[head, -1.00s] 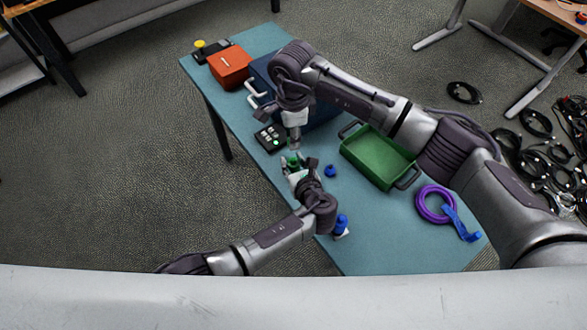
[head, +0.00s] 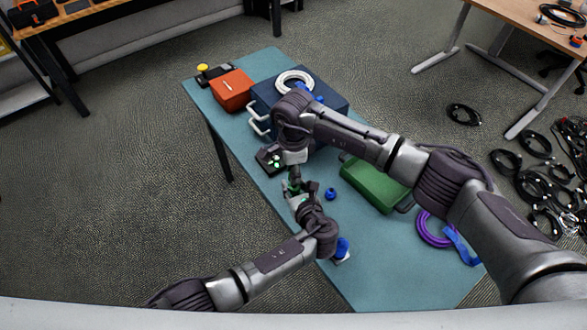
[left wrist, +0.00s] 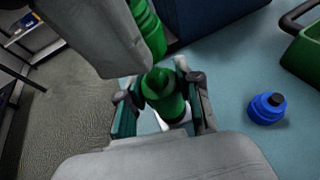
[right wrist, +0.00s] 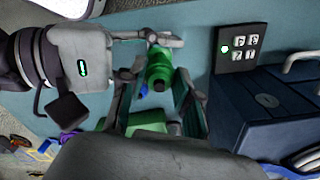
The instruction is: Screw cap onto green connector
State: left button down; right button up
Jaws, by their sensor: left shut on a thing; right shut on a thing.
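My left gripper (left wrist: 163,100) is shut on the green connector (left wrist: 160,84), which stands between its fingers with its narrower end toward my right gripper. My right gripper (right wrist: 158,108) is shut on a ribbed green piece, which looks like the cap (right wrist: 147,121). The cap also shows at the top of the left wrist view (left wrist: 147,28). The connector (right wrist: 158,72) shows beyond the cap in the right wrist view. The two pieces are close together; whether they touch I cannot tell. In the head view both grippers meet above the table and mostly hide them.
A blue cap-like piece (head: 330,194) stands right of the grippers, and another blue piece (head: 342,246) near my left arm. A green tray (head: 375,185), purple cable coil (head: 430,232), blue box (head: 335,98), button panel (head: 268,158) and red box (head: 231,90) share the table.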

jog(key=shift+f, duration=0.9)
jog(key=shift+f, duration=0.55)
jog(key=o, duration=0.8)
jog(key=shift+c, duration=0.2)
jog(key=shift+r, duration=0.1)
notch_tip(320, 180, up, 4)
jog(key=shift+r, duration=0.15)
jog(key=shift+c, duration=0.3)
